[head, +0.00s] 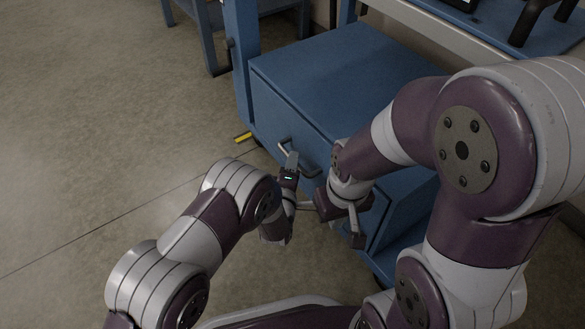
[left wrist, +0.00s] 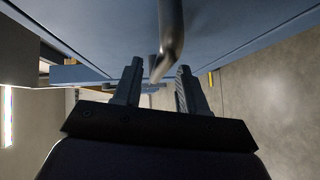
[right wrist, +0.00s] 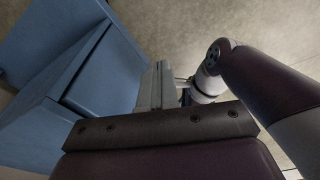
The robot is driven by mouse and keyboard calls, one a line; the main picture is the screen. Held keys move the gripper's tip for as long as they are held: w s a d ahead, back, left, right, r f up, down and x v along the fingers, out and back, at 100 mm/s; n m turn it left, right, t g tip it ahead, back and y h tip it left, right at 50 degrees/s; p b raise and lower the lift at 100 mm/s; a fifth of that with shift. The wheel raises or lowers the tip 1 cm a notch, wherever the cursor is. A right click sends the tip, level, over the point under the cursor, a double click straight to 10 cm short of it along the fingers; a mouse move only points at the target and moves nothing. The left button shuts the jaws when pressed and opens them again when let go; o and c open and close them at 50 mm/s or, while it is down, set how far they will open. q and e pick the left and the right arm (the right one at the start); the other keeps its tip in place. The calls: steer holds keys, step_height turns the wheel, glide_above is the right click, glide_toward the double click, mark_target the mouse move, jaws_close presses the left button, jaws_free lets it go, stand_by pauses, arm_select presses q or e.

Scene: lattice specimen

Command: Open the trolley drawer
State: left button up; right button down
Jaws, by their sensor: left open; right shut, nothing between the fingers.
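The blue trolley (head: 340,62) stands at the centre of the head view. Its drawer front (head: 275,115) looks flush with the body there. A grey bar handle (head: 284,149) sticks out from this front. My left gripper (head: 291,162) is at the handle, its fingers pointing at the front. In the left wrist view its fingers are apart, and the handle bar (left wrist: 171,35) runs down to the space between them; contact cannot be told. My right gripper (right wrist: 156,85) is shut and empty, beside the trolley front.
My right arm covers the trolley's right side in the head view. A blue bench or frame (head: 207,35) stands at the back left. A yellow piece (head: 242,137) shows by the trolley's left foot. Open concrete floor (head: 90,120) lies to the left.

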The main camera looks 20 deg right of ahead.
arm_select(q)
steer(key=shift+b+x, duration=0.45)
steer(key=shift+x, duration=0.7)
steer(key=shift+w+d, duration=0.1)
steer(key=shift+w, duration=0.1)
jaws_close()
arm_select(e)
steer(key=shift+f, duration=0.85)
